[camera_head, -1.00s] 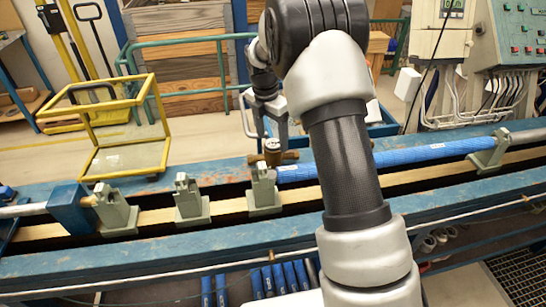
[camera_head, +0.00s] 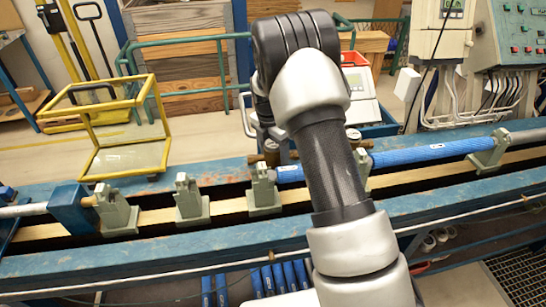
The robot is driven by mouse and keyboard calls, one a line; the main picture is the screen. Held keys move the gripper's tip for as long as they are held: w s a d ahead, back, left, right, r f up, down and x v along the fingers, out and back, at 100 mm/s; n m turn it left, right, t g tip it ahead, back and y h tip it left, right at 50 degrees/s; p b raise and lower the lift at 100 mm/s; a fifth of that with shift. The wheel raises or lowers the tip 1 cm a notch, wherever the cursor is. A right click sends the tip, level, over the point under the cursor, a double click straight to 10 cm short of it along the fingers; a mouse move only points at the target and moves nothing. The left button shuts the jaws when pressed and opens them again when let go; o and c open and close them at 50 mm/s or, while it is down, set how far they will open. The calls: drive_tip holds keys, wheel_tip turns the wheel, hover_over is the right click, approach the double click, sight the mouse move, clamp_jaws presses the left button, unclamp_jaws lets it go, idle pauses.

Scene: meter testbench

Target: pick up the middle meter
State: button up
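A small brown, brass-coloured body (camera_head: 271,152), which looks like a meter, shows on the bench behind a grey bracket, just left of my arm. A small round cap (camera_head: 353,134) shows just right of my arm; I cannot tell whether it belongs to another meter. My arm hides the stretch between them, so I cannot make out which meter is the middle one.
A blue tube (camera_head: 430,152) runs along the bench to the right. Grey brackets (camera_head: 191,202) stand along the blue bench rail (camera_head: 150,250). A yellow-framed cart (camera_head: 125,157) stands behind left. A control panel (camera_head: 520,40) is at the back right.

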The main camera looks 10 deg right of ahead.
drive_tip(key=shift+r, duration=0.1)
drive_tip(key=c, duration=1.5)
